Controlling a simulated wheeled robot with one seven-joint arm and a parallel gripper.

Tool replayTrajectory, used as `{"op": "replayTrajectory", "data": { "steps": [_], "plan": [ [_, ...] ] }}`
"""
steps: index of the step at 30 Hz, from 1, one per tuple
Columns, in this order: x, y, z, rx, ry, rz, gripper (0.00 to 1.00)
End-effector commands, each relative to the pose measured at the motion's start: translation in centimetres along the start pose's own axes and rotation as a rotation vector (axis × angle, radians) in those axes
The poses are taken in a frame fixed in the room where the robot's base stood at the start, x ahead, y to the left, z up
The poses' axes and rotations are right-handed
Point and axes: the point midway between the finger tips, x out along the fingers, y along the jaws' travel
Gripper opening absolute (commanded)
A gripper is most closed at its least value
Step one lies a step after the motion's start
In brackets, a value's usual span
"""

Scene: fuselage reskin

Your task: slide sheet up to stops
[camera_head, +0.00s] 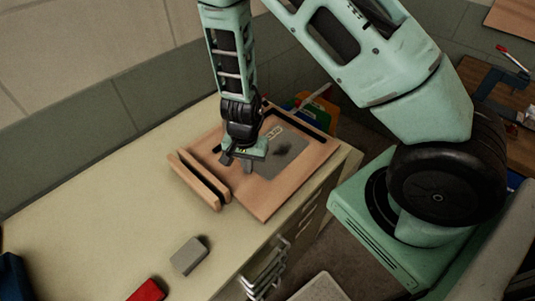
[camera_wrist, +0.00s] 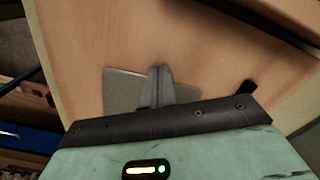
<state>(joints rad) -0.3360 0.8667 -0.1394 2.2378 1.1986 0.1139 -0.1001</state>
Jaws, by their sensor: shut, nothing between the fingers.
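A grey sheet (camera_head: 284,152) with a dark smudge and a pale printed mark lies on a wooden board (camera_head: 266,197). A grey patch of the sheet also shows in the wrist view (camera_wrist: 121,92), beside my fingers; the rest there is hidden by my gripper. Black bars that look like the stops stand on the board: one at the far edge (camera_head: 298,124) and a short one at the left (camera_head: 216,148). My gripper (camera_head: 245,160) is shut and empty, low at the sheet's left side. Its fingers (camera_wrist: 160,73) point at the board; I cannot tell whether they touch the sheet.
Two wooden strips (camera_head: 198,181) stand along the board's left side. A grey block (camera_head: 189,256) and a red object (camera_head: 147,291) lie on the bench (camera_head: 90,225) in front. The bench's left part is clear. Coloured items (camera_head: 300,100) stand behind the board.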

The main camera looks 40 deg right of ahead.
Motion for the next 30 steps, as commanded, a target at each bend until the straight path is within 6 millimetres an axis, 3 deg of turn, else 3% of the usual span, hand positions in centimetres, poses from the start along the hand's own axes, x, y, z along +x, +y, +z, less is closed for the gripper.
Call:
{"op": "replayTrajectory", "data": {
  "steps": [30],
  "plan": [
    [0.0, 1.2, -2.0, 0.001, 0.0, 0.0, 0.0]
  ]
}}
